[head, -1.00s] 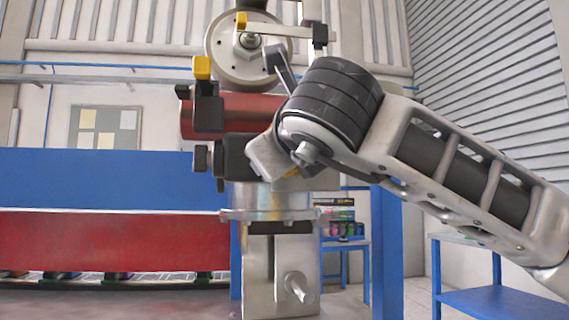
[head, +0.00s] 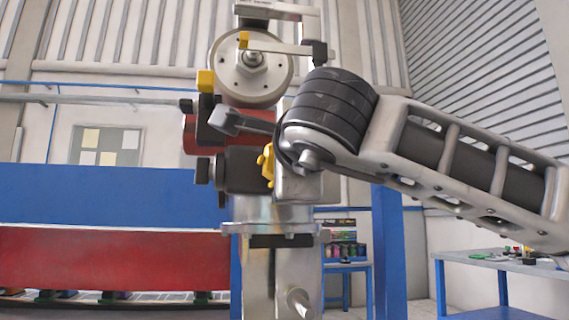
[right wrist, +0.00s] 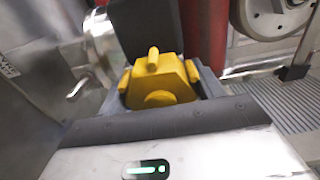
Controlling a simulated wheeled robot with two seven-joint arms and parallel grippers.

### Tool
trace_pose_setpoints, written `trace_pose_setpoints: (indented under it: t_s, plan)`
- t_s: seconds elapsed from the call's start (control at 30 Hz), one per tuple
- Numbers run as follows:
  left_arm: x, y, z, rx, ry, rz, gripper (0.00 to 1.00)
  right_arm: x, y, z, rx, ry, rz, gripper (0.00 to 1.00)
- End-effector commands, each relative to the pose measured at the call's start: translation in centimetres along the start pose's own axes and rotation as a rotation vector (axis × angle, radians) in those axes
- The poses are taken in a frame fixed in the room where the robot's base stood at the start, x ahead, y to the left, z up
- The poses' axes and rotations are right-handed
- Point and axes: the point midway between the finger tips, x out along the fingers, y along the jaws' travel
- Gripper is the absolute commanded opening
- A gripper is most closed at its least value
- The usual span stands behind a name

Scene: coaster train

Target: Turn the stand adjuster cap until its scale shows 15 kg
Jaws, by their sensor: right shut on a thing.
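A yellow lobed cap (right wrist: 158,82), which I take to be the adjuster cap, sits just beyond the dark edge of my right gripper (right wrist: 158,100) in the right wrist view. In the head view, part of the yellow cap (head: 267,162) shows at the side of a dark block on the metal stand (head: 275,210). My right gripper (head: 276,172) is shut on the cap, partly hidden behind my wrist. Its fingertips are not clearly visible. No scale or kg reading is legible in either view. My left gripper is out of view.
Above the stand are a round metal disc (head: 250,66) and a red cylinder (head: 202,132), close to my right wrist. A blue and red panel (head: 110,200) spans the left. A blue-framed table (head: 490,262) with small items stands at the right.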

Motion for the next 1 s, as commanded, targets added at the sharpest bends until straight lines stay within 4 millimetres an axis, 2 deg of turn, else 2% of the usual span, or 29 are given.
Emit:
trace_pose_setpoints:
  t_s: [0.5,1.0]
  plan:
    - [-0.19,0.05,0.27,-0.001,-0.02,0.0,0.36,-0.05,-0.08,-0.03,-0.429,0.0,-0.004,0.44]
    - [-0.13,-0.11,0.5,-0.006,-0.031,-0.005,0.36,-0.03,0.06,-0.01,-0.583,-0.001,-0.004,0.44]
